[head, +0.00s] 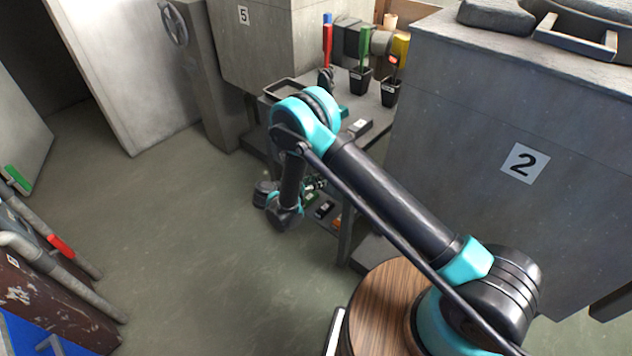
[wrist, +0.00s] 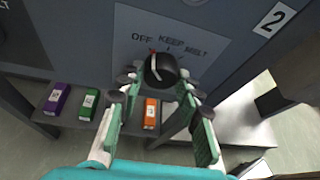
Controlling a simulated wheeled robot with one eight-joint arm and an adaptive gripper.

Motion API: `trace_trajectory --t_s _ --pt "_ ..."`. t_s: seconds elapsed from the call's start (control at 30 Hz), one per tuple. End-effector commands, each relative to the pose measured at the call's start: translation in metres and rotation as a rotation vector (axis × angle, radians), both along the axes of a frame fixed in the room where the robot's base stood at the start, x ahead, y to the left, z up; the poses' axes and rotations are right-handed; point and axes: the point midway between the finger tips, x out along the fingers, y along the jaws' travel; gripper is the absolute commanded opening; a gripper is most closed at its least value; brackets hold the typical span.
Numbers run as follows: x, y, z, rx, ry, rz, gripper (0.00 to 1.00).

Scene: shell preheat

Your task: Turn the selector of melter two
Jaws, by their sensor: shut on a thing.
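Melter two (head: 470,125) is the big grey block with the "2" plate on the right of the head view. Its selector (wrist: 160,68) is a round black knob on a grey panel in the wrist view, under the words OFF, KEEP and MELT. My gripper (wrist: 157,88) is shut on the knob, one finger on each side. In the head view my gripper (head: 317,184) is small and partly hidden, and the selector does not show.
Purple (wrist: 57,98), green (wrist: 89,104) and orange (wrist: 151,113) boxes lie on a low shelf below the panel. A bench (head: 375,122) with black cups and coloured-handled tools stands beside melter two. The floor (head: 190,240) to the left is clear.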

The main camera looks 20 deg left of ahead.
Motion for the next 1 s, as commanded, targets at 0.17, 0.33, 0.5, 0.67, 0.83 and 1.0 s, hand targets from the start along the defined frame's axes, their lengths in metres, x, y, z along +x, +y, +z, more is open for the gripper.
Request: trace_trajectory --t_s 0.17,0.33,0.5,0.67,0.83,1.0 --pt "0.0 0.0 0.0 0.037 -0.015 -0.001 0.06" --pt "0.0 0.0 0.0 0.036 -0.015 0.0 0.06" --pt "0.0 0.0 0.0 0.036 -0.015 0.0 0.53" --pt "0.0 0.0 0.0 0.036 -0.015 0.0 0.56" --pt "-0.001 0.001 0.001 0.035 -0.014 0.0 0.56" --pt "-0.015 0.008 0.007 0.036 -0.014 0.003 0.56"
